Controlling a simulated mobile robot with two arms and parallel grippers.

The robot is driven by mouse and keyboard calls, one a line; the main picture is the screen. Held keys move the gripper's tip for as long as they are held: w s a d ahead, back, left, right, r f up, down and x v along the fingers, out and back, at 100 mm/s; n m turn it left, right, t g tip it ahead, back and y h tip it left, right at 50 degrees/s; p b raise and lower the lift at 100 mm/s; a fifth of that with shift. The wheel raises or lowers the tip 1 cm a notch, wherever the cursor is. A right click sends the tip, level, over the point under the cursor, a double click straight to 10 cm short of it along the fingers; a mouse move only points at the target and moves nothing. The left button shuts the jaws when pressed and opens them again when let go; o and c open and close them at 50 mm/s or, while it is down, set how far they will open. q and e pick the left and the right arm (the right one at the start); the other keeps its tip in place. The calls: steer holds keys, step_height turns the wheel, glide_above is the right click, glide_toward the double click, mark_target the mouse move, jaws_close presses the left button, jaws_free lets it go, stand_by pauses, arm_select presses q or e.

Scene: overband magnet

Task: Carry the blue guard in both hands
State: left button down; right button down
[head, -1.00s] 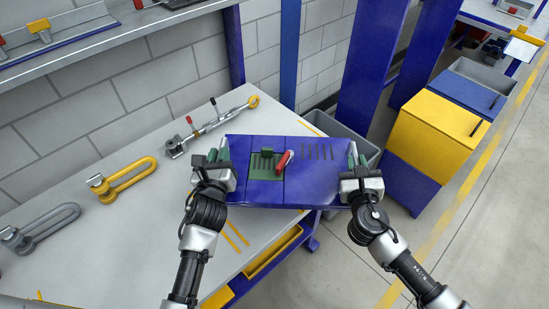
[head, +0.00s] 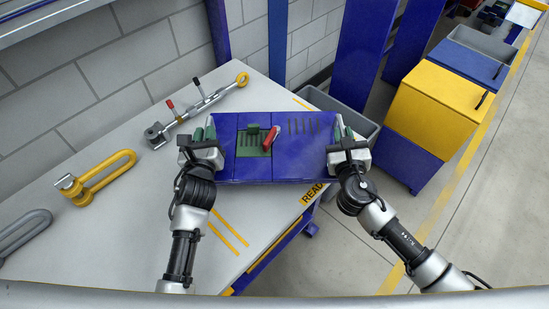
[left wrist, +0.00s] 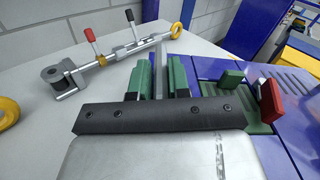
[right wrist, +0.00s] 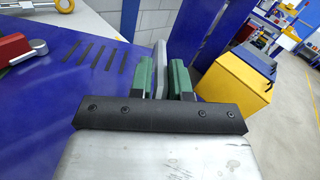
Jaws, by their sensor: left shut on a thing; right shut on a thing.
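The blue guard (head: 305,155) is a wide blue panel with slots, a green centre plate and a red handle, over the right end of the bench in the head view. My left gripper (head: 204,133) is shut on its left end and my right gripper (head: 346,131) on its right end. In the left wrist view, green finger pads (left wrist: 163,82) close on a grey upright plate, with the guard (left wrist: 215,68) to the right. In the right wrist view, the pads (right wrist: 161,80) also close on a grey plate, with the guard (right wrist: 60,115) to the left.
The grey bench (head: 120,225) carries a turnbuckle-like binder (head: 200,108), a yellow shackle (head: 100,180) and a grey shackle (head: 22,232). A grey bin (head: 355,127) stands behind the guard. A yellow box (head: 440,100) stands at right, with open floor (head: 480,200) beside it.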

steer(key=shift+f, duration=0.2)
